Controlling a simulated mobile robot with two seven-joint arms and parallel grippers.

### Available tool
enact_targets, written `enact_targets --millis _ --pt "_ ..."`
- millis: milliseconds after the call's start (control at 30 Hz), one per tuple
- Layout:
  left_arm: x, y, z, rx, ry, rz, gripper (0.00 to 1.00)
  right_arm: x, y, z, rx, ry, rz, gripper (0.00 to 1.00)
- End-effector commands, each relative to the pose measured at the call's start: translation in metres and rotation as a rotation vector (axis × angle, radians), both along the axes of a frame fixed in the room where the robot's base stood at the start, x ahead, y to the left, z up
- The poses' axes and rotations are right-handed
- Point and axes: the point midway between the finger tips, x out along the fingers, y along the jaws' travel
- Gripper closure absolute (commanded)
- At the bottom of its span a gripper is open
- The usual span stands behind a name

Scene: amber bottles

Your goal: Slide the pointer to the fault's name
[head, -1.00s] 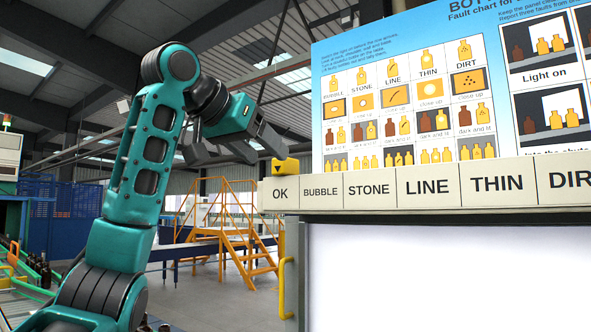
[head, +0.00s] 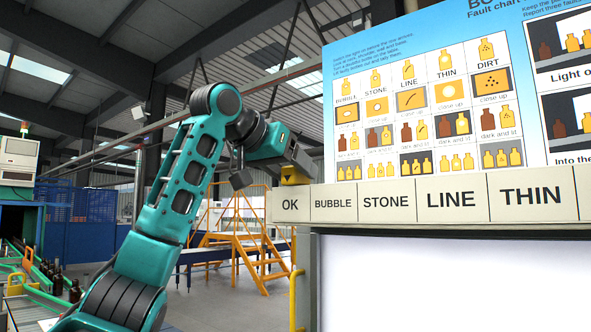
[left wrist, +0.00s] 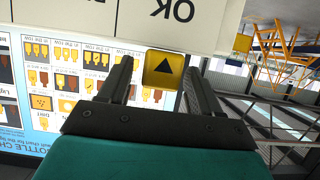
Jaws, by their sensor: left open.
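The yellow pointer (head: 295,175) sits on top of the label rail (head: 333,188), above the OK label (head: 290,205). In the left wrist view the pointer (left wrist: 163,68) shows a black triangle directed at the upside-down OK. My left gripper (head: 270,172) is at the pointer, coming from the left. In the left wrist view its open fingers (left wrist: 160,75) flank the pointer, with a narrow gap on each side; I cannot tell whether either touches. Labels BUBBLE (head: 333,203), STONE (head: 386,202), LINE (head: 450,200) and THIN (head: 530,198) follow to the right. My right gripper is out of view.
A blue-topped fault chart (head: 430,80) stands close behind the rail. A bright white panel (head: 450,280) is below it, with a yellow handle (head: 296,300) at its left edge. Yellow stairs (head: 240,230) and a bottle conveyor (head: 35,270) are farther back.

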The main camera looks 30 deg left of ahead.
Motion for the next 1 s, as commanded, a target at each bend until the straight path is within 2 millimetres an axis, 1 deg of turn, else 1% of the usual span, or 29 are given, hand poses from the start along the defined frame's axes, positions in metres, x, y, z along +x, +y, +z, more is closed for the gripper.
enact_targets --millis 33,133,433,467,1000 --pt "0.0047 -0.0005 -0.0015 0.000 0.001 0.000 0.36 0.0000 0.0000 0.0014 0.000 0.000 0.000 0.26" --pt "0.0099 -0.0010 -0.0040 0.001 0.000 0.000 0.36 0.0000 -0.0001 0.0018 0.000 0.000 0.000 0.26" --pt "0.0120 -0.0011 -0.0051 0.001 -0.001 0.000 0.36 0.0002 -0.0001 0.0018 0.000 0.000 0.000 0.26" --pt "0.0119 -0.0012 -0.0051 0.001 -0.001 0.000 0.38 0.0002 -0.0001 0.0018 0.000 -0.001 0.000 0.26" --pt "0.0115 -0.0010 -0.0047 0.001 -0.001 0.000 0.90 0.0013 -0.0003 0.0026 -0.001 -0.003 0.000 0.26"
